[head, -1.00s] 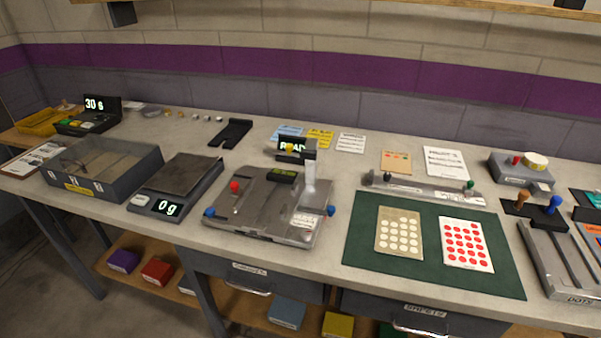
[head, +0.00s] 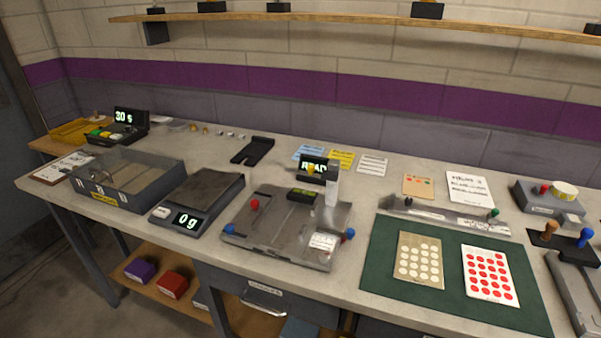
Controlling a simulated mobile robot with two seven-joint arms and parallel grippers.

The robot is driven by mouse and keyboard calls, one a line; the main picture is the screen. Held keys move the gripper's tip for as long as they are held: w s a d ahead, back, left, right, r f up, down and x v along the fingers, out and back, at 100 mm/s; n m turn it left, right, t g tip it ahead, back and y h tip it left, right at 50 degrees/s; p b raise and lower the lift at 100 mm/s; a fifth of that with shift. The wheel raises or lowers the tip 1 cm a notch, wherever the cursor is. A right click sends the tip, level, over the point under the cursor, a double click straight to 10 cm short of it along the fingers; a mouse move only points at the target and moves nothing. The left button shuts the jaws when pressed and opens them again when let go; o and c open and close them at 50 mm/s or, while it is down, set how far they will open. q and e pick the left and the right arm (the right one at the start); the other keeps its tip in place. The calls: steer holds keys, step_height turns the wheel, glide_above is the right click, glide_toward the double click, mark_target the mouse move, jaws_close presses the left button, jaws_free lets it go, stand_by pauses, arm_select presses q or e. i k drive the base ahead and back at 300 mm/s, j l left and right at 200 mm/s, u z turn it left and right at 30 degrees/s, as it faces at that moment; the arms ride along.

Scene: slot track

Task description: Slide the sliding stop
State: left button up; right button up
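Neither of my grippers shows in the head view. No part here is readably labelled as the sliding stop, so I cannot tell for sure which it is. A grey rail (head: 445,216) with a green knob (head: 493,213) near its right end lies along the back of the green mat (head: 378,285). A grey slotted track (head: 572,290) at the right edge is partly cut off. A black block with a brown knob (head: 549,230) and a blue knob (head: 585,237) stands at its far end. A metal plate fixture (head: 275,228) with a red knob (head: 254,204) sits mid-table.
A scale reading 0 g (head: 200,200), an open grey bin (head: 150,190) and a yellow tray (head: 75,131) stand to the left. A grey control box (head: 547,203) stands at the back right. Two dotted cards lie on the mat. A wooden shelf (head: 350,24) runs above.

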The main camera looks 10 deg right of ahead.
mark_target(491, 219)
steer(key=z, duration=1.3)
